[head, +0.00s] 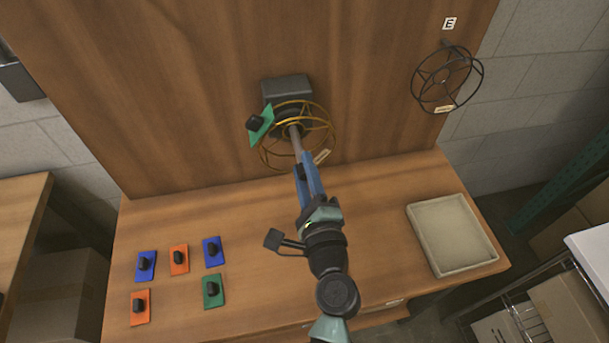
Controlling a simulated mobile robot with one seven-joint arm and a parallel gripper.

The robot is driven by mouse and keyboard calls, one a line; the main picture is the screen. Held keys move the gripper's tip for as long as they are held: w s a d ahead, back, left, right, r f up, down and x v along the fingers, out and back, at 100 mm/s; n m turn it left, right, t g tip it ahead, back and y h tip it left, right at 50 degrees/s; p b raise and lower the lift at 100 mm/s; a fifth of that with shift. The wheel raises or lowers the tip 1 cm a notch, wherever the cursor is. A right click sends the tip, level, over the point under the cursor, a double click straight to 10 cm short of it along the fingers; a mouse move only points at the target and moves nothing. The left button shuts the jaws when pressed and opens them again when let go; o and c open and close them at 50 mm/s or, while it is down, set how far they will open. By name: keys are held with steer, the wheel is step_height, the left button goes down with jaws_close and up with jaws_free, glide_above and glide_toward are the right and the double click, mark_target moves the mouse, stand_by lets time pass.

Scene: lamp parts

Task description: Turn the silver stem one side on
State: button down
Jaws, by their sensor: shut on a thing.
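The silver stem (294,139) sticks out toward me from the dark mount (287,90) on the upright wooden board. A gold wire wheel (329,124) surrounds the stem near the mount. My gripper (303,160) reaches up from below, with its blue fingers closed around the near end of the stem. The fingers hide that end. A green plate with a black knob (262,123) sits tilted at the left of the mount, by the wheel's rim. I cannot tell what it is fixed to.
Several orange, blue and green plates with black knobs (212,252) lie on the table's left side. An empty pale tray (425,243) is at the right. A dark wire wheel (447,77) hangs on the board's upper right, below an "E" label (449,23).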

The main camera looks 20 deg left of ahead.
steer(key=shift+f+n+b, duration=0.1)
steer(key=shift+n+b, duration=0.25)
steer(key=shift+n, duration=0.25)
steer(key=c, duration=0.6)
jaws_free()
steer(key=shift+s+d, duration=0.1)
steer(key=b+v, duration=0.3)
steer(key=v, duration=0.9)
steer(key=shift+s+d+b, duration=0.2)
steer(key=shift+s+b, duration=0.1)
steer(key=shift+b, duration=0.1)
